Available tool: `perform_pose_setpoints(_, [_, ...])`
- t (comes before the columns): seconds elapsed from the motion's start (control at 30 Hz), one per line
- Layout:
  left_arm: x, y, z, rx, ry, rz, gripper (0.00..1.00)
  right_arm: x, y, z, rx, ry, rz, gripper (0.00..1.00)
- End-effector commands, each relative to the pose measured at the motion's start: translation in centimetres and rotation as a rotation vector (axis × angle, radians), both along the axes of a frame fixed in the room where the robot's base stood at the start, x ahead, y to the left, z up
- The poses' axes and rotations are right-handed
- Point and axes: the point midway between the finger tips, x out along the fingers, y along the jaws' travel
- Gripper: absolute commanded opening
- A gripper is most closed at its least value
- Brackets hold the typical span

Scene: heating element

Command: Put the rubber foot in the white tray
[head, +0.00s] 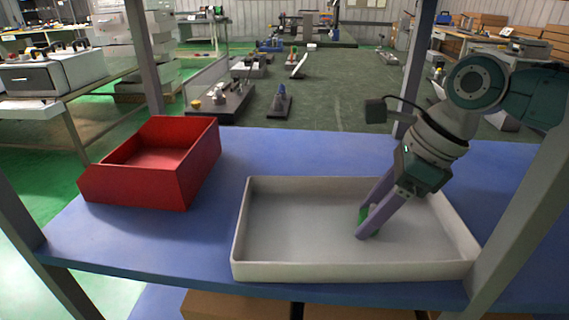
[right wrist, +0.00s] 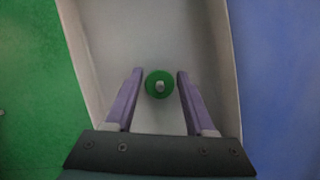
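The white tray (head: 355,271) stands on the blue table, and its inside also shows in the right wrist view (right wrist: 190,30). The rubber foot, a round green piece with a pale grey centre (right wrist: 151,92), appears inside the tray. In the head view the green foot (head: 363,213) is partly hidden by a finger. My right gripper (head: 364,224) reaches down into the tray with its purple fingers on either side of the foot. In the right wrist view the fingers (right wrist: 160,73) are apart, with a gap on both sides of the foot. My left gripper is not in view.
A red open box (head: 135,187) stands on the blue table (head: 160,250) to the left of the tray. Grey posts (head: 150,60) rise at the table's corners. Bare table lies between the box and the tray.

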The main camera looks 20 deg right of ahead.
Motion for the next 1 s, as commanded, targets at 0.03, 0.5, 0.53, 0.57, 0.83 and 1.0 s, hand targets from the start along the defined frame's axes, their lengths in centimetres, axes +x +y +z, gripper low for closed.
perform_pose_setpoints(0.03, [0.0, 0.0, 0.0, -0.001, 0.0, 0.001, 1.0, 0.0, 0.0, 0.0, 0.0, 0.0, 0.0, 0.61])
perform_pose_setpoints(0.5, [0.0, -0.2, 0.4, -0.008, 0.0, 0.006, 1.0, -0.2, -0.3, 1.1, 0.0, 0.001, -0.001, 0.7])
perform_pose_setpoints(0.53, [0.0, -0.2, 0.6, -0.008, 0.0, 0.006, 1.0, -0.3, -0.4, 1.6, -0.001, 0.0, 0.0, 0.7])
perform_pose_setpoints(0.57, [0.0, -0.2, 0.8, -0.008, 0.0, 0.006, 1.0, -0.4, -0.6, 2.1, -0.001, -0.001, -0.001, 0.7])
perform_pose_setpoints(0.83, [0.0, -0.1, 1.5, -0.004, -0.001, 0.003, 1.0, -4.4, -4.6, 3.0, -0.003, 0.008, -0.003, 0.7])
perform_pose_setpoints(1.0, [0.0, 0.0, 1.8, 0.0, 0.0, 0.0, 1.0, -6.7, -7.2, 3.0, -0.002, 0.007, -0.002, 0.7])
